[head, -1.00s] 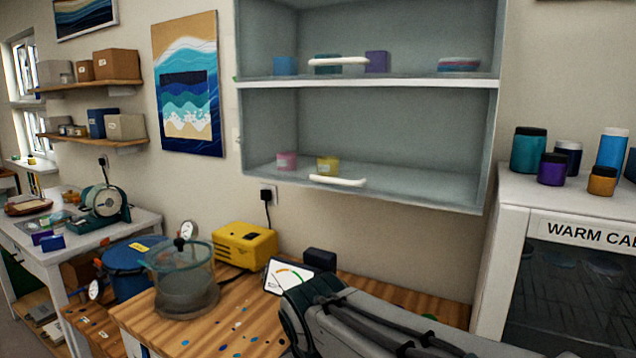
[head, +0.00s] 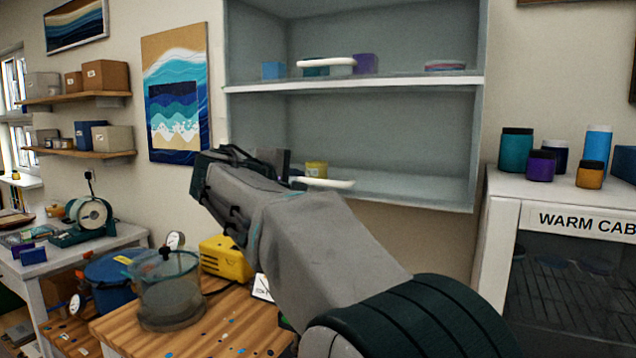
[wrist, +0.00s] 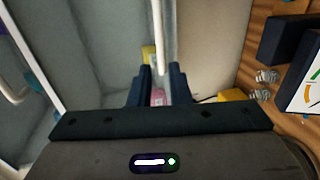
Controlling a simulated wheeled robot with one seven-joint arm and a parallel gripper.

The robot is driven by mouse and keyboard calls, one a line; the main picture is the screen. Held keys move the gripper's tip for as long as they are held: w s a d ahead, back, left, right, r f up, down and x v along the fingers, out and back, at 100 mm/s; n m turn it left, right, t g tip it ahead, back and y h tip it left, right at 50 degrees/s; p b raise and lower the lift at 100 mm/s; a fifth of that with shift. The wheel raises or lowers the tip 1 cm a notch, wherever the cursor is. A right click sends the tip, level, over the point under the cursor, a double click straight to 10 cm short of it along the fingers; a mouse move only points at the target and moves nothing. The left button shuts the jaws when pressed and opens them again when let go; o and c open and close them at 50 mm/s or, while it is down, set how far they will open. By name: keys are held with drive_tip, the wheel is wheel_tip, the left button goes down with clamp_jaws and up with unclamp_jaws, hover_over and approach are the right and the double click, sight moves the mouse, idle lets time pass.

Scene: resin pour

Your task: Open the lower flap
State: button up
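The wall cabinet (head: 350,83) has an upper and a lower compartment, each with a white bar handle at its front. The lower flap looks clear, so its panel is hard to make out; its white handle (head: 325,184) is at the compartment's bottom edge and seems shut. In the wrist view, the lower handle (wrist: 158,35) runs down towards the gap between my fingers. My gripper (wrist: 160,85) is open, its two dark fingers on either side of the handle's line. Contact cannot be told.
A yellow jar (head: 316,169) stands in the lower compartment, and a pink jar (wrist: 158,97) shows between my fingers. Below are a wooden bench (head: 230,325), a clear pot (head: 168,290) and a yellow box (head: 222,258). The warm cabinet (head: 500,225) stands at right.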

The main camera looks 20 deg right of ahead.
sight(317, 182)
drive_tip(key=p+x, duration=0.2)
drive_tip(key=x, duration=0.8)
drive_tip(key=shift+w+d+f, duration=0.1)
drive_tip(key=shift+w+d, duration=0.15)
drive_tip(key=shift+d, duration=0.05)
clamp_jaws()
